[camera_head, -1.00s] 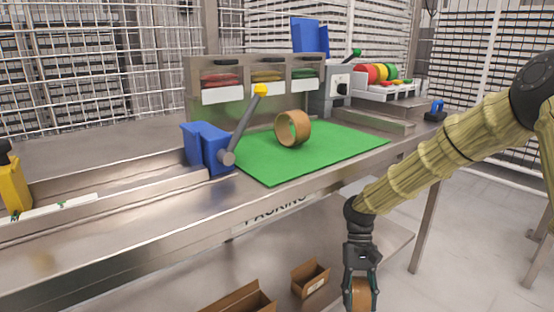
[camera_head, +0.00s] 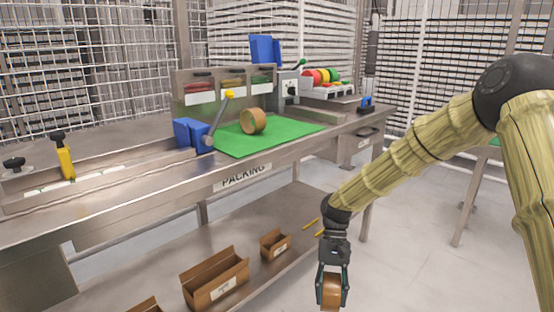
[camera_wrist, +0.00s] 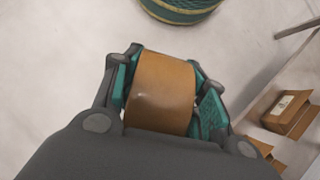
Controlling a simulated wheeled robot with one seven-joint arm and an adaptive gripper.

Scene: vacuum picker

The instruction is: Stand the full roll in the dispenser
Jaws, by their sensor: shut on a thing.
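My gripper (camera_head: 332,289) hangs low in front of the bench, pointing down, and is shut on a brown tape roll (camera_head: 331,292). In the wrist view the held roll (camera_wrist: 161,92) sits between the teal finger pads (camera_wrist: 165,105), its curved outer face showing. A second brown tape roll (camera_head: 253,121) stands on edge on the green mat (camera_head: 285,133), its hollow core visible. A small blue piece with a dark base (camera_head: 366,104) at the bench's right end looks like a tape dispenser; whether it holds a roll is too small to tell.
The steel bench (camera_head: 150,205) runs along the left. A blue block with a yellow-tipped lever (camera_head: 192,134) stands beside the mat. Open cardboard boxes (camera_head: 215,280) sit on the lower shelf. A round green bin (camera_wrist: 180,8) stands on the floor.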

